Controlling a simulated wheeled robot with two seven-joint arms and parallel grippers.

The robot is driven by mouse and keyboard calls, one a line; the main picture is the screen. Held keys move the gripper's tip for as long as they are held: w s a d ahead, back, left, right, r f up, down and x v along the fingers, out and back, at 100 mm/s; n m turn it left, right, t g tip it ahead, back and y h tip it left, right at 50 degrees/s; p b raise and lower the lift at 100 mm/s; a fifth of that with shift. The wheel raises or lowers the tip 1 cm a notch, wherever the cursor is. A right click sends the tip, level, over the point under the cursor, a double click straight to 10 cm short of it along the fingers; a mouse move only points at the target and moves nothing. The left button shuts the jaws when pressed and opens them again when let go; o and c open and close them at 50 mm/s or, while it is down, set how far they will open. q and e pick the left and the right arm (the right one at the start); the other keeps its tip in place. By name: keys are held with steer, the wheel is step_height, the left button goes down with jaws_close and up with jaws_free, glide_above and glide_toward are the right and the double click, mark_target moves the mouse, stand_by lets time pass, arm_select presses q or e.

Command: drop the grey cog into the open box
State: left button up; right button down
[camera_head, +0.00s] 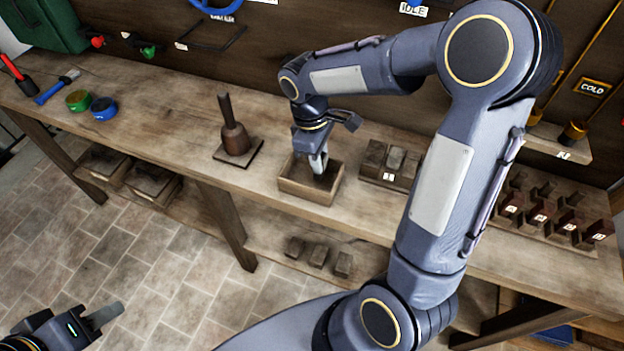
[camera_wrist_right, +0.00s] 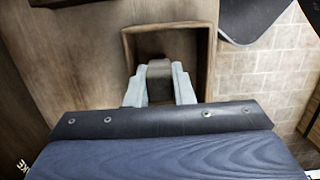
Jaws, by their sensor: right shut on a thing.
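The open box (camera_head: 304,193) is a small wooden tray near the front edge of the workbench. My right gripper (camera_head: 319,172) points down into its opening. In the right wrist view, its two pale fingers (camera_wrist_right: 158,88) are shut on a dull grey piece, which I take for the grey cog (camera_wrist_right: 158,70); no teeth can be made out. The piece is within the outline of the box (camera_wrist_right: 127,55) there; whether it touches the floor of the box cannot be told. My left gripper (camera_head: 106,314) is low at the left, away from the bench, its finger gap unclear.
A wooden mallet-like tool (camera_head: 235,138) stands on a square plate left of the box. A dark tray of blocks (camera_head: 388,163) is close on the right. Green (camera_head: 78,100) and blue (camera_head: 104,108) round items lie far left. Bench space between them and the mallet is clear.

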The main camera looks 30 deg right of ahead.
steer(key=c, duration=1.2)
jaws_free()
steer(key=shift+r, duration=0.1)
steer(key=r, duration=0.5)
steer(key=w+r, duration=0.1)
steer(key=r, duration=0.1)
steer(key=shift+a+r, duration=0.3)
steer(key=shift+a, duration=0.1)
steer(key=shift+s, duration=0.15)
steer(key=s+a+m+t+y, duration=0.1)
steer(key=s+m+t, duration=0.1)
steer(key=s, duration=0.4)
steer(key=s+a+m+t+y, duration=0.1)
steer(key=s+m+t+y, duration=0.1)
steer(key=s+m, duration=0.2)
steer(key=s+a+m+t+y, duration=0.1)
steer(key=s+m+t+y, duration=0.1)
steer(key=s, duration=0.5)
steer(key=shift+s+a+r+m+t, duration=0.15)
steer(key=shift+m+t, duration=0.1)
steer(key=shift+m, duration=0.2)
steer(key=shift+s+a+m+t, duration=0.15)
steer(key=shift+m+t, duration=0.1)
steer(key=shift+m, duration=0.2)
